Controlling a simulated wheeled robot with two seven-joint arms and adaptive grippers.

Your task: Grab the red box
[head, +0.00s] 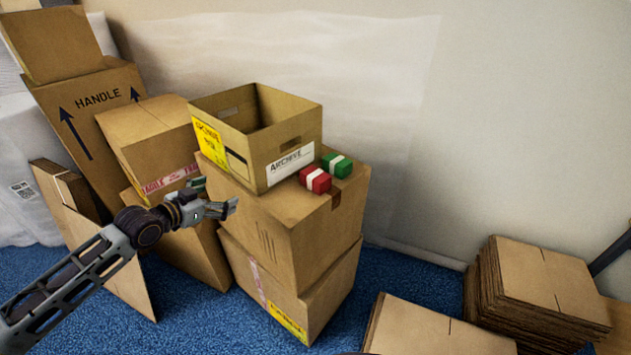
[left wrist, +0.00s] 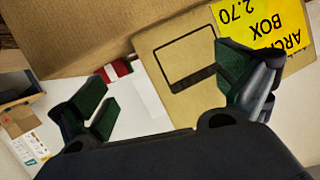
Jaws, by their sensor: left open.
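My left gripper (head: 222,201) is open and empty, left of the stacked cartons and apart from the red box. In the left wrist view, part of the red box (left wrist: 116,69) shows beyond the open fingers (left wrist: 165,95). My right gripper is not in view.
An open archive box (head: 293,165) stands on the same carton, just left of the red box. Tall cartons (head: 100,120) lean at the left. Flat cardboard stacks (head: 540,275) lie on the blue floor at the right. A wall is behind.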

